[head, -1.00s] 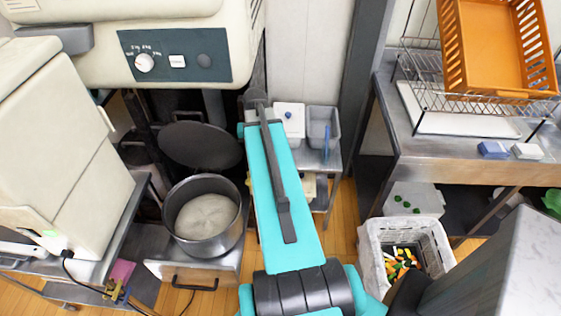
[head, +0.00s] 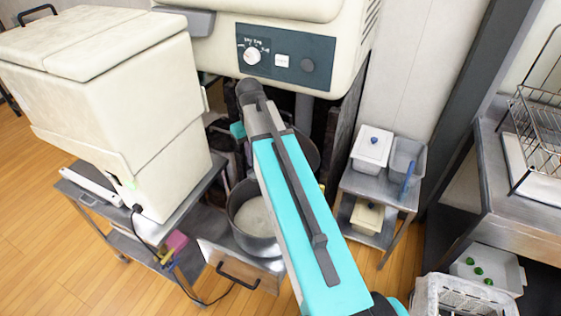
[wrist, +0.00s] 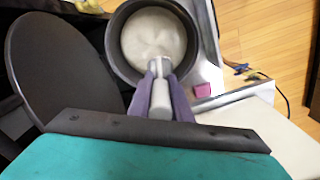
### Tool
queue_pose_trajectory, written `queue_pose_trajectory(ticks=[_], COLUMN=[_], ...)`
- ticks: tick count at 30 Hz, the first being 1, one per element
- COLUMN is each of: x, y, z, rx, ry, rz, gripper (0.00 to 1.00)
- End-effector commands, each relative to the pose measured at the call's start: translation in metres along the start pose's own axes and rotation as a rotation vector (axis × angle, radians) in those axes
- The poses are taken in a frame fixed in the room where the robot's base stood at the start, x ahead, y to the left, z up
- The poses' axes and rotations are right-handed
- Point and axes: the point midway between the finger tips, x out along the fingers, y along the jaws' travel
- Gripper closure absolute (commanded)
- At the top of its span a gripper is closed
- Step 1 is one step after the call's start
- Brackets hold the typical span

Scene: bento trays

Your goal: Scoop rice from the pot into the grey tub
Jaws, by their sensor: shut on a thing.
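The dark pot (head: 250,243) stands on a low stand, partly hidden by my arm, with white rice (head: 256,214) inside. In the wrist view the pot (wrist: 113,50) is at the top, with the rice (wrist: 152,30) spread across it. My gripper (wrist: 161,82) is shut on a pale grey-white utensil (wrist: 160,92), whose far end overlaps the near edge of the rice. I cannot tell whether it touches the rice. In the head view the gripper is hidden behind my arm. The grey tub (head: 407,150) sits on a small shelf at right, with a blue-handled thing in it.
A large round dark lid (wrist: 50,60) stands left of the pot in the wrist view. A beige machine (head: 300,50) overhangs the pot. A cream cabinet (head: 110,95) is at left. Open floor lies at lower left.

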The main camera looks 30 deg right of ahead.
Motion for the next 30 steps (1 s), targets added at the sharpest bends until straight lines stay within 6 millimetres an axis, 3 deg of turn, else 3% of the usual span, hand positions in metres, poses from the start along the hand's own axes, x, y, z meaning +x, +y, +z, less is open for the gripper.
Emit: queue_pose_trajectory(ticks=[6,13,18,30], x=[-0.013,-0.026,-0.03,-0.03], y=[-0.065,-0.113,-0.127,-0.128], z=[-0.026,-0.039,-0.041,-0.041], rx=[-0.207,-0.361,-0.404,-0.407], ry=[0.002,0.001,0.0,0.0], rz=[0.001,0.001,0.0,0.0], gripper=[1.0,1.0,1.0,1.0])
